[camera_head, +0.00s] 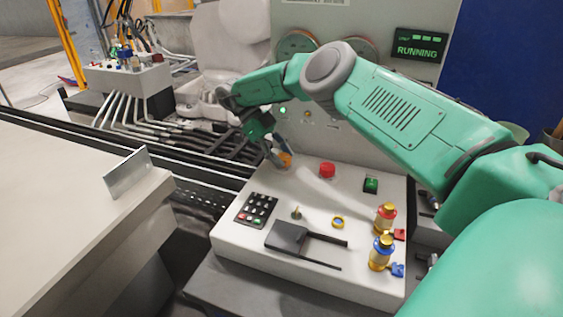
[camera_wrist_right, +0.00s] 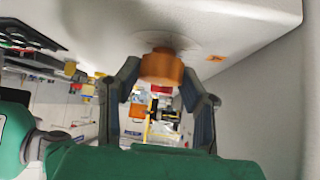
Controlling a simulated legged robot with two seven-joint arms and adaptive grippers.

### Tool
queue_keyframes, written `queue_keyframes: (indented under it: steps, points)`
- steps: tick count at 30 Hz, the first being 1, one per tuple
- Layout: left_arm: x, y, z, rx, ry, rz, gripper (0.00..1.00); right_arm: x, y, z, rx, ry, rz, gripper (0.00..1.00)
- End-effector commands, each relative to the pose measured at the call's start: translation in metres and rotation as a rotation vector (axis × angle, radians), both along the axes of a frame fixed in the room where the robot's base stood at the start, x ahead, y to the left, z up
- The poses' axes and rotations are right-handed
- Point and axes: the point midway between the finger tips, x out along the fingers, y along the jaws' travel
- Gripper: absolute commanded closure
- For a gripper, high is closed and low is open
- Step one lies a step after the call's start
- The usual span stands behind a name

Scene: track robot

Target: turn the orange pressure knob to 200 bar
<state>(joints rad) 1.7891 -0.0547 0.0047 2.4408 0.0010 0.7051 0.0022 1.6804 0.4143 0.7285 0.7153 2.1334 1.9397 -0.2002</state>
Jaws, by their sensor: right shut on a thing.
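The orange pressure knob (camera_head: 285,160) is at the back left of the white control console (camera_head: 230,237). My right gripper (camera_head: 278,155) reaches down to it from above and partly covers it. In the right wrist view the orange knob (camera_wrist_right: 162,67) sits between the two dark fingers of my right gripper (camera_wrist_right: 160,80), which are shut on it. I cannot read any scale or bar value at the knob. My left gripper is not in view.
A screen (camera_head: 418,46) reads RUNNING. A metal plate (camera_head: 127,173) stands on the left table.

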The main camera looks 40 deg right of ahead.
Motion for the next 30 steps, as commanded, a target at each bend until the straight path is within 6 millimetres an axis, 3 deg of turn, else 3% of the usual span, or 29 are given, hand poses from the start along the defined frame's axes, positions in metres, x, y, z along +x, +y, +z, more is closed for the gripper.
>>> queue_keyframes:
  steps: [12,27,28,29,30]
  points:
    - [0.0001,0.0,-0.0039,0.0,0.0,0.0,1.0,0.0031,-0.0022,0.002,-0.003,-0.013,-0.162,0.95]
    - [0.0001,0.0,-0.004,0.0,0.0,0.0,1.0,0.0032,-0.0023,0.0026,-0.002,-0.013,-0.177,0.95]
    - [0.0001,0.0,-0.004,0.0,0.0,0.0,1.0,0.0032,-0.0023,0.0026,-0.002,-0.013,-0.177,0.59]
    - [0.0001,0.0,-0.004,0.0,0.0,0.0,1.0,0.003,-0.0022,0.0026,-0.002,-0.013,-0.177,0.48]
    - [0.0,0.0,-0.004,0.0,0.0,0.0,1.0,0.0028,-0.0022,0.0024,-0.002,-0.012,-0.177,0.46]
